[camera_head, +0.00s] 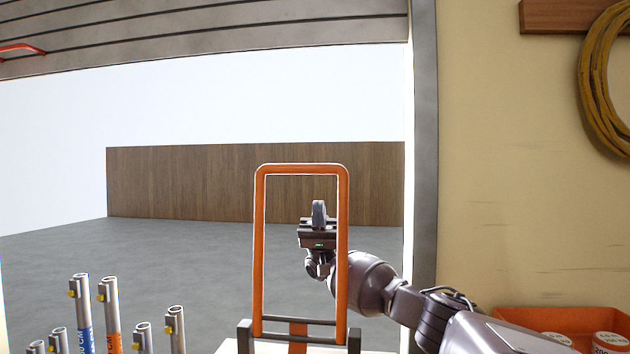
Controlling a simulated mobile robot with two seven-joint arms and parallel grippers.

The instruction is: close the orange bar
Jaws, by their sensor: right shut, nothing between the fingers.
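The orange bar (260,250) is a rectangular loop standing upright, its lower end between dark brackets on a pale surface at the bottom of the view. My right gripper (319,212) shows through the loop's opening, near its right side, with its fingers pointing up. The fingers are shut and empty. My right arm comes from the lower right and passes behind the loop's right side, so the gripper appears to be on the far side of the bar. I cannot tell whether they touch. My left gripper is not in view.
Several metal tubes with yellow clips (82,300) stand at the lower left. An orange bin (570,318) with round white-topped items sits at the lower right. A yellow hose (592,95) hangs on the right wall. Open grey floor (170,270) lies beyond the doorway.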

